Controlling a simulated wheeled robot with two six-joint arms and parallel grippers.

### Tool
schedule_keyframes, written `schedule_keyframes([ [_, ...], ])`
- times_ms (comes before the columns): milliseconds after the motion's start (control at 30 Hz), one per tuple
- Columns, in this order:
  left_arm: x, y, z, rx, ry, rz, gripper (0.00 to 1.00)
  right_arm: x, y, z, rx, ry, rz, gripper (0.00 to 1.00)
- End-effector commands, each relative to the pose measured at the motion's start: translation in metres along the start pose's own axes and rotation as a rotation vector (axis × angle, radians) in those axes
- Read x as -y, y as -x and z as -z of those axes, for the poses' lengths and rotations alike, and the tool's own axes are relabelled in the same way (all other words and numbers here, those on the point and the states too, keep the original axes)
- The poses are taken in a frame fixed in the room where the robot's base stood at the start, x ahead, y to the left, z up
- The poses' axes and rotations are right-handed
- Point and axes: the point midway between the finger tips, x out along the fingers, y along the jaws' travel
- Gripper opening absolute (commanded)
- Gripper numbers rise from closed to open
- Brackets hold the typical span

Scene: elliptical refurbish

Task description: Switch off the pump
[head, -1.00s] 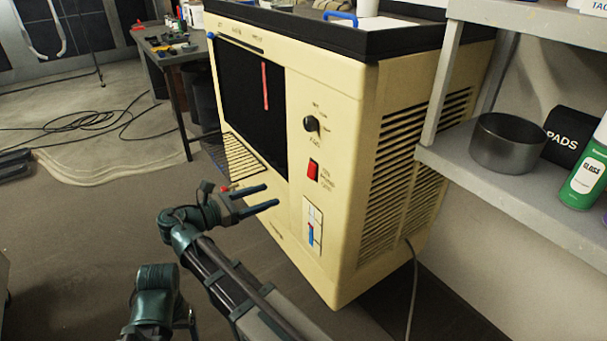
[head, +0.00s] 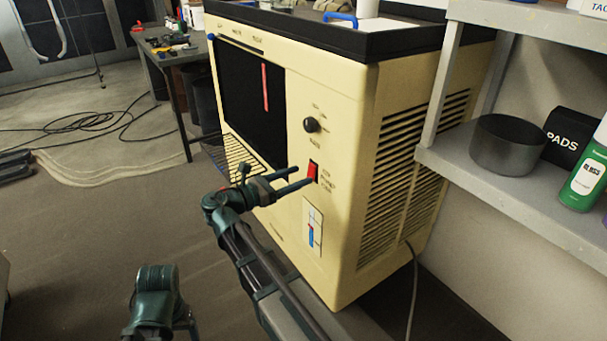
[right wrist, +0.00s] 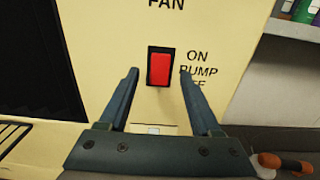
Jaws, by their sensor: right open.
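The pump switch is a red rocker (head: 313,171) in a black frame on the front of the cream machine (head: 342,190). In the right wrist view the red rocker (right wrist: 160,69) sits beyond and between my two fingertips, with the labels ON, PUMP and a partly hidden OFF at its right. My right gripper (head: 306,176) is open and empty, its fingers pointing at the switch; I cannot tell whether they touch the panel. The right gripper (right wrist: 158,75) also shows in the wrist view with its fingers apart. My left gripper's fingers are not in view.
A grey shelf (head: 500,185) with a metal bowl (head: 508,143) stands to the right. A grille tray (head: 238,160) juts out at the left.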

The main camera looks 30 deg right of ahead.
Motion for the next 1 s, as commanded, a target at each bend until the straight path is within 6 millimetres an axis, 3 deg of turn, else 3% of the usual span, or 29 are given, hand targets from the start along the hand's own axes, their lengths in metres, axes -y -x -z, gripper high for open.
schedule_keyframes([
  [200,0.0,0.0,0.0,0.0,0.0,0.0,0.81,0.0,-0.022,0.0,0.0,0.0,0.002,0.65],
  [600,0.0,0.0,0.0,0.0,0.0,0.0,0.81,0.0,-0.026,0.0,0.0,0.0,0.0,0.63],
  [933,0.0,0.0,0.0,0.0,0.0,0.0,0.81,0.0,-0.026,0.0,0.0,0.0,0.0,0.04],
  [1000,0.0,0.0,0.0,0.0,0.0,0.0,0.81,0.0,-0.026,0.0,0.0,0.0,0.0,0.0],
])
